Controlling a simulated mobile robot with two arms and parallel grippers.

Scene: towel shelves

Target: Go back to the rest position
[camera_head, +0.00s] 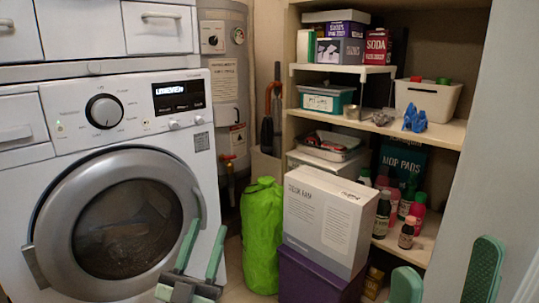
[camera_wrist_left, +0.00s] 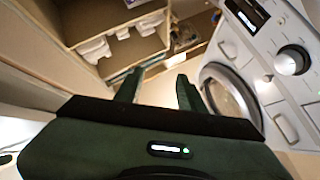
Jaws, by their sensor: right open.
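My left gripper (camera_head: 203,242) is in front of the washing machine's round door, its two green fingers apart with nothing between them. In the left wrist view, my left gripper (camera_wrist_left: 158,88) also shows spread, empty fingers. My right gripper (camera_head: 445,278) is at the lower right of the head view, in front of the shelf unit. Its two green fingers are wide apart and no object shows between them; its base is out of frame.
The washing machine (camera_head: 60,122) has its door shut. A green bag (camera_head: 262,235) and a white box (camera_head: 325,215) on a purple box (camera_head: 310,278) stand beside the shelf unit (camera_head: 445,132), which holds bottles and bins. A pale panel (camera_head: 500,150) rises at the right.

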